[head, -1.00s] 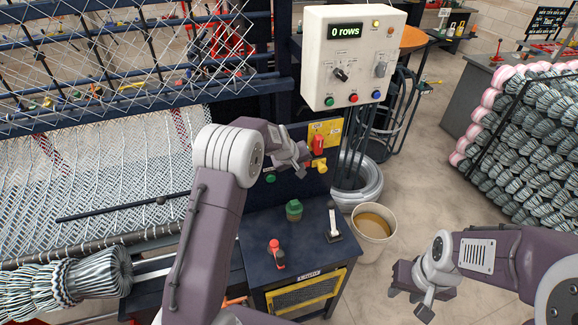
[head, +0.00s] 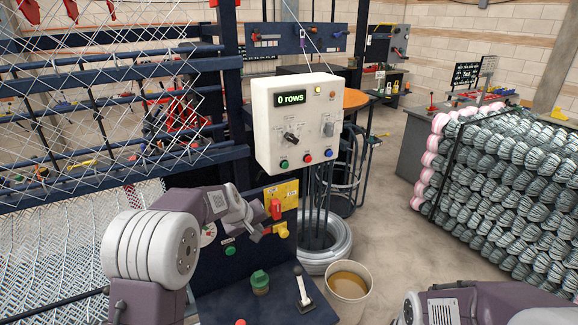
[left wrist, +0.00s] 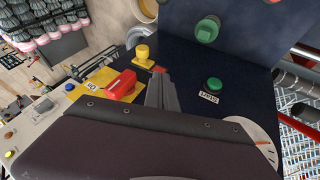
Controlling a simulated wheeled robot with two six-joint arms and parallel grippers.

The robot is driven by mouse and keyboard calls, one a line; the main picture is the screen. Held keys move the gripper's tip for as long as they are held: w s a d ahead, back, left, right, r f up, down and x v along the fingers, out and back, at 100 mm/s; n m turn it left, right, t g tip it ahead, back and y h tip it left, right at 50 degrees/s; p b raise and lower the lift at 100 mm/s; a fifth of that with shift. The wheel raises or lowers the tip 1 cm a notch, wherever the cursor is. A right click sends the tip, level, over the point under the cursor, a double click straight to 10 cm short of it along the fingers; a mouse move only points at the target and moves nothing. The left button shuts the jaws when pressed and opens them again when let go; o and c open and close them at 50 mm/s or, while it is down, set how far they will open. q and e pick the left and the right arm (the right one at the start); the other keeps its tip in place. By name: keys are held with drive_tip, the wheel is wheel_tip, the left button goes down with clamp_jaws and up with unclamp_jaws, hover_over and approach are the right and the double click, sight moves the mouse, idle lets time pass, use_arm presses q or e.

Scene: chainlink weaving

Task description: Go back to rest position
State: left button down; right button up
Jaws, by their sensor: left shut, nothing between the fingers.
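My left gripper (head: 258,233) is shut and empty in the head view. It is in front of the dark control panel, just left of the red switch (head: 276,209) and the yellow knob (head: 283,230). In the left wrist view its closed fingers (left wrist: 160,78) show between the red switch (left wrist: 118,85) and the green start button (left wrist: 214,84). I cannot tell whether they touch anything. Only part of my right arm shows at the bottom right of the head view; its gripper is out of the picture.
A white control box (head: 292,125) reading "0 rows" stands above the panel. Wire coils (head: 500,165) are stacked at right. Open floor lies between.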

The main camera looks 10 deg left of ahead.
use_arm(q)
drive_tip(key=s+f+m+g+b, duration=0.1)
drive_tip(key=s+f+b, duration=0.2)
drive_tip(key=s+f, duration=0.2)
drive_tip(key=s+f+m+g+b, duration=0.1)
drive_tip(key=s+f+b, duration=0.2)
drive_tip(key=s, duration=0.6)
drive_tip(key=s+f+m+g+y+b, duration=0.1)
drive_tip(key=s+f+b, duration=0.2)
drive_tip(key=s+f, duration=0.3)
drive_tip(key=shift+s+a+f+m+g, duration=0.1)
drive_tip(key=shift+s+f+m+g, duration=0.1)
drive_tip(key=shift+s, duration=0.3)
drive_tip(key=shift+s+f+m+g, duration=0.1)
drive_tip(key=shift+s+f, duration=0.1)
drive_tip(key=shift+s, duration=0.25)
drive_tip(key=s+a+f+m+g, duration=0.1)
drive_tip(key=s+f+m+g, duration=0.1)
drive_tip(key=s, duration=0.6)
drive_tip(key=shift+s+a+f+y, duration=0.2)
drive_tip(key=shift+a+f+y, duration=0.1)
drive_tip(key=shift+f, duration=0.55)
